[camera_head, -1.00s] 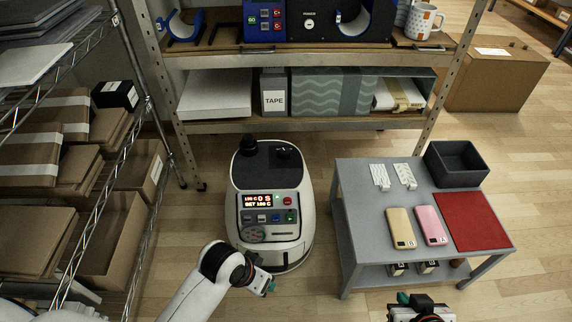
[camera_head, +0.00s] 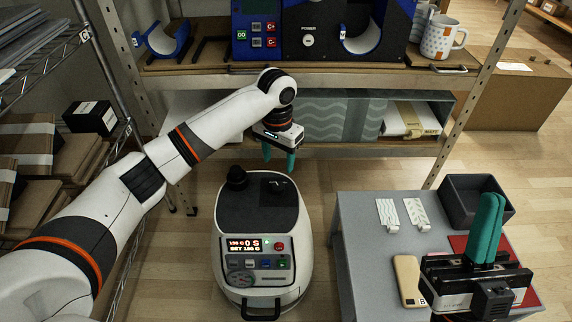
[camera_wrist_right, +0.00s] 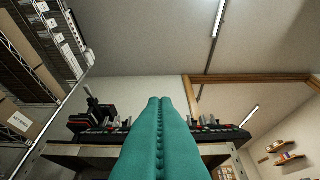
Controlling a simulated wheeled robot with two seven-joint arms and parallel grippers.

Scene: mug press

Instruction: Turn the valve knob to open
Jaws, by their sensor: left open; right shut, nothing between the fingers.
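A white wheeled machine (camera_head: 225,215) with a dark top stands on the floor in the middle of the head view. A round black knob (camera_head: 236,178) rises at the back left of its top, and a smaller black fitting (camera_head: 282,186) sits to the right. I cannot tell for sure which is the valve knob. My left gripper (camera_head: 279,160) is open and empty, its teal fingers pointing down, above and right of the knob in the picture, apart from it.
The machine's front has a lit display (camera_head: 244,245), buttons and a gauge (camera_head: 241,278). A metal shelf (camera_head: 330,149) with boxes and a blue press stands close behind my left gripper. The grey table (camera_head: 365,225) holds a dark bin (camera_head: 470,205), patterned strips and a tan phone (camera_head: 408,281).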

